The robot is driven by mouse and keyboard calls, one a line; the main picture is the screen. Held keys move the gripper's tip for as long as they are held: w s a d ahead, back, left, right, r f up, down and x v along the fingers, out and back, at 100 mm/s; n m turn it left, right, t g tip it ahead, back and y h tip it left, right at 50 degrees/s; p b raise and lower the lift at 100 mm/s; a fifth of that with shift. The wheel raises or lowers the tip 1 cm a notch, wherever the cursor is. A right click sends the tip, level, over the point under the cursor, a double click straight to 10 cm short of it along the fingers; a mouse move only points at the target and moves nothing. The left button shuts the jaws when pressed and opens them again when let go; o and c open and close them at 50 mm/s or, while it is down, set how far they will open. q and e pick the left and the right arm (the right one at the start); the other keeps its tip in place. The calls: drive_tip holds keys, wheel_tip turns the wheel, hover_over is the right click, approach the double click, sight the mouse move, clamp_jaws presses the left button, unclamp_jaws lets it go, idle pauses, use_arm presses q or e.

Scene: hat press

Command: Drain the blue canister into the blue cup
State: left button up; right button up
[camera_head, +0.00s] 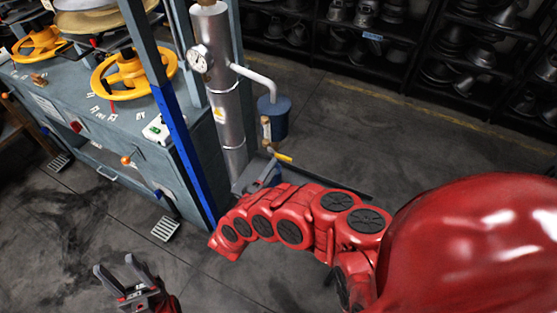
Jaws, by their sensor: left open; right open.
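A dark blue canister (274,119) stands beside the silver cylinder, under the end of a white bent pipe. A brass-coloured fitting (266,128) shows at its near side, with a yellow lever (283,157) just below. I cannot make out a separate blue cup; it may be hidden behind my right arm. My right gripper (265,172) is open, close below the yellow lever; I cannot tell whether it touches it. My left gripper (122,272) is open and empty over the floor at the lower left.
The silver cylinder (218,90) with a round gauge (200,59) stands by the blue post (187,150). A grey workbench (110,140) with yellow handwheels (132,75) fills the left. Black shelves (400,75) hold metal forms at the back. Floor at right centre is clear.

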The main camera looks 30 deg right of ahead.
drive_tip(key=b+v, duration=0.1)
drive_tip(key=v, duration=0.9)
drive_tip(key=shift+s+a, duration=0.25)
drive_tip(key=shift+a, duration=0.1)
